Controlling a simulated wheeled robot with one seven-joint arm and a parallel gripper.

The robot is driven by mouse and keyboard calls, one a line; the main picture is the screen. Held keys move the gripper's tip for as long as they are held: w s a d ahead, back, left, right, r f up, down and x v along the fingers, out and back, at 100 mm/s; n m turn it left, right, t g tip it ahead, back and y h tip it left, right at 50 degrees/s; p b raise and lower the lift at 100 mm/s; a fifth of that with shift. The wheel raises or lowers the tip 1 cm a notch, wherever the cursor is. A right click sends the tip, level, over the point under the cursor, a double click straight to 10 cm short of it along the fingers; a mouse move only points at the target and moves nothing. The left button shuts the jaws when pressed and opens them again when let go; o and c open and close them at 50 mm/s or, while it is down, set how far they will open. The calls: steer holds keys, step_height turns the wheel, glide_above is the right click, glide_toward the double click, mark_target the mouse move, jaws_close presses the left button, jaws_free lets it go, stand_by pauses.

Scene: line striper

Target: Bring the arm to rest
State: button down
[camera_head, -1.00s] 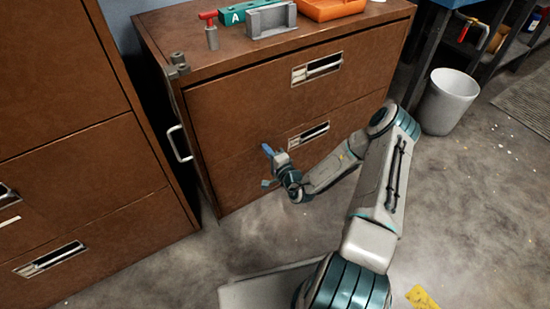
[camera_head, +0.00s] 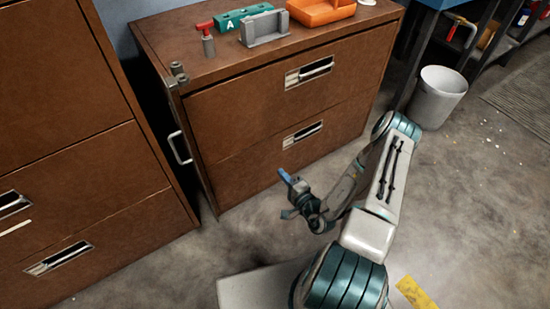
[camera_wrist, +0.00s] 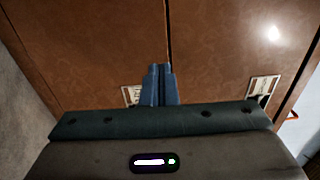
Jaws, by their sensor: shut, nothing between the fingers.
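My gripper (camera_head: 285,177) is in the middle of the head view, in the air in front of the brown two-drawer cabinet (camera_head: 230,110), apart from its face. Its blue fingers point up and to the left. In the wrist view my gripper (camera_wrist: 158,72) has its two blue fingers together with nothing between them. Behind them the wrist view shows brown cabinet fronts (camera_wrist: 90,50) with a dark vertical gap. My arm is bent, with its elbow out to the right.
The cabinet top holds a red-handled tool (camera_head: 206,38), a teal block marked A (camera_head: 240,17), a grey holder (camera_head: 264,30) and an orange bin (camera_head: 320,11). A taller brown cabinet (camera_head: 70,170) stands left. A white bucket (camera_head: 438,100) stands right. Floor (camera_head: 480,220) at right is mostly clear.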

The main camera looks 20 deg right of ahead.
steer(key=shift+s+d, duration=0.1)
steer(key=shift+s, duration=0.1)
steer(key=a+r+n+g+y+p, duration=0.4)
steer(key=r+y, duration=0.1)
steer(key=r, duration=0.6)
steer(key=a+r+n+g+y+p, duration=0.3)
steer(key=a+r+y+p, duration=0.15)
steer(key=r, duration=0.55)
steer(key=s+a+r+n+g+h+p, duration=0.1)
steer(key=s+a+r+n+g+p, duration=0.15)
steer(key=s+r+g, duration=0.45)
steer(key=s+a+r+n+g+p, duration=0.2)
steer(key=r+n+g+p, duration=0.2)
steer(key=r, duration=0.6)
steer(key=s+d+r+t+h+p, duration=0.1)
steer(key=s+d+r+h+p, duration=0.2)
steer(key=r, duration=0.6)
steer(key=s+d+r+t+h+p, duration=0.1)
steer(key=s+d+r+h+p, duration=0.2)
steer(key=r+h+p, duration=0.3)
steer(key=s+d+r+t+h+p, duration=0.1)
steer(key=s+d+r+h+p, duration=0.2)
steer(key=r, duration=1.1)
steer(key=s+h+p, duration=0.1)
steer(key=h+p, duration=0.1)
steer(key=p, duration=0.1)
steer(key=shift+s+r+t+p, duration=0.25)
steer(key=shift+s+t+p, duration=0.1)
steer(key=shift+t+p, duration=0.05)
